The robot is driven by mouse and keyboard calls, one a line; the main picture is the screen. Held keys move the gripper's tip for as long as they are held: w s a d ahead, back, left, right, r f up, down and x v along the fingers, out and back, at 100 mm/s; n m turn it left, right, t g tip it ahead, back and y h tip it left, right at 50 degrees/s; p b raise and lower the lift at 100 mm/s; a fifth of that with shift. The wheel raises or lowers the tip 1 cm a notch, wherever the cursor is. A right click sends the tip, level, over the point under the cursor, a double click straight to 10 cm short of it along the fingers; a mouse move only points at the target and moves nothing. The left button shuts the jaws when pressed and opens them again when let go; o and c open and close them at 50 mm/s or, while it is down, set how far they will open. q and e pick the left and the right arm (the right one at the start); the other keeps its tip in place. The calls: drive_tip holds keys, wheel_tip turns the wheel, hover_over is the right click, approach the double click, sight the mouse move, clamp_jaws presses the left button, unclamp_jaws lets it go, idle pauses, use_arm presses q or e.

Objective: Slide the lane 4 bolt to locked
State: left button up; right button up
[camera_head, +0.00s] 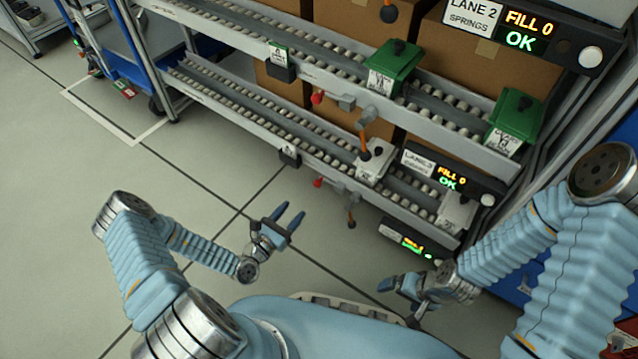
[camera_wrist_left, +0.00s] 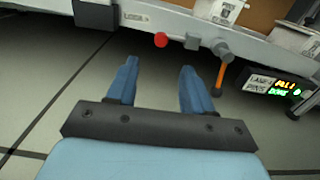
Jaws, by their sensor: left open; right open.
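The lane 4 bolt has a red knob (camera_head: 318,182) on the front rail of the lowest lane, with a grey block beside it. In the left wrist view the red knob (camera_wrist_left: 160,40) lies just beyond my fingertips, left of the grey block (camera_wrist_left: 192,43), with a gap between them. My left gripper (camera_head: 289,214) is open and empty, below and in front of that rail; its two blue fingers (camera_wrist_left: 159,66) point at the rail. My right gripper (camera_head: 396,285) is open and empty, low near my base, below the lane 4 display.
An orange-handled lever (camera_wrist_left: 219,78) hangs right of the bolt. The lit lane 4 display (camera_wrist_left: 280,88) is further right. Above, the lane 3 rail carries another red knob (camera_head: 317,97) and an orange lever (camera_head: 364,128). The floor (camera_head: 200,165) at left is clear.

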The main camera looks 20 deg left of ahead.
sight(316, 185)
use_arm(q)
drive_tip(key=b+x, duration=0.2)
drive_tip(key=x, duration=0.8)
drive_tip(key=shift+w+d+f, duration=0.1)
drive_tip(key=shift+w+d, duration=0.1)
drive_tip(key=shift+w, duration=0.05)
drive_tip(key=shift+w+d, duration=0.2)
drive_tip(key=shift+w, duration=0.45)
clamp_jaws()
